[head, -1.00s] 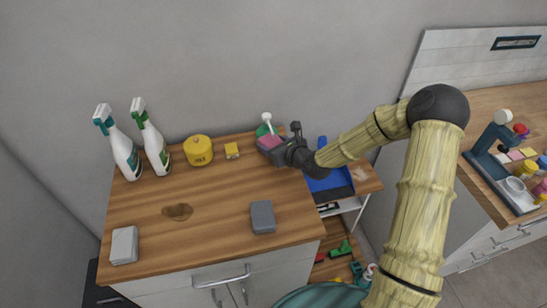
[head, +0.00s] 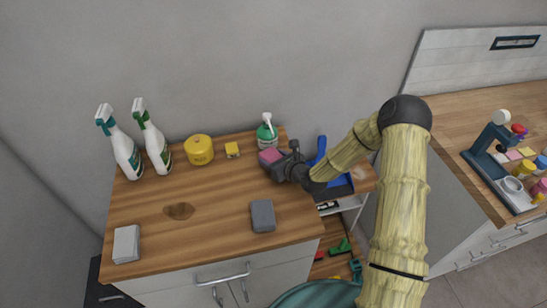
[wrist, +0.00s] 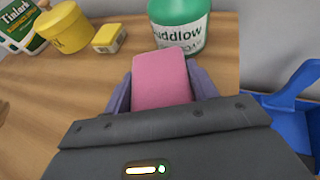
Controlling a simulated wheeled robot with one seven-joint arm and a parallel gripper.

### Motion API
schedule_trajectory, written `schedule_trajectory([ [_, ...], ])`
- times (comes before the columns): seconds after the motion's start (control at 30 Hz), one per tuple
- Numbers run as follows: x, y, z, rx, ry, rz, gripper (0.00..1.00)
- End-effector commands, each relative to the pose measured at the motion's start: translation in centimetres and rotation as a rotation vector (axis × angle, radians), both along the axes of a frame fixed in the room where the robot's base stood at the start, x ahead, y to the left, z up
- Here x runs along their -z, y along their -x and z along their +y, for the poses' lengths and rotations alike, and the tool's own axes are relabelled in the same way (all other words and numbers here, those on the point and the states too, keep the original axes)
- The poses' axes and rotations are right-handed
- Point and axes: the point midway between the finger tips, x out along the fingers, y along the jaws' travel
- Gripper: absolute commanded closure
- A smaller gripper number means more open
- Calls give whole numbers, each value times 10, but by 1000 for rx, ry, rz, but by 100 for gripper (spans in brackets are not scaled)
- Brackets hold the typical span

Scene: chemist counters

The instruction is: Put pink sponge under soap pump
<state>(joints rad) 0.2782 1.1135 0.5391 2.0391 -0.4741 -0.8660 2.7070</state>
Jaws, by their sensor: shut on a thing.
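The pink sponge (wrist: 161,80) is between the fingers of my gripper (wrist: 160,90), which is shut on it. In the head view the sponge (head: 270,156) shows at the tip of my gripper (head: 274,162), over the back right of the wooden counter. The soap pump (head: 267,132), a green bottle with a white pump head, stands upright at the counter's back edge, just beyond the sponge. In the wrist view its green body (wrist: 179,25) is directly ahead of the sponge. I cannot tell whether the sponge touches the bottle or the counter.
A yellow tin (head: 199,150) and small yellow box (head: 232,149) stand left of the pump. Two spray bottles (head: 123,148) (head: 153,143) are further left. A grey block (head: 262,216) lies at the front right. A blue dustpan (wrist: 285,115) is right of my gripper.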

Motion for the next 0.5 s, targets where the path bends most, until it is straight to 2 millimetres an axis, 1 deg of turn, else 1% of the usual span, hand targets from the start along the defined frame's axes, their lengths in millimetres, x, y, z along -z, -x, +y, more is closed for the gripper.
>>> schedule_trajectory([
  [0.23, 4, 0, -1, 1, 0, 0, 64],
  [0.27, 3, 0, 0, 1, 0, 0, 37],
  [0.33, 2, 0, 0, 1, 0, 0, 23],
  [0.37, 2, 0, 0, 1, 0, 0, 21],
  [0.5, 2, 0, 0, 1, 0, 0, 21],
])
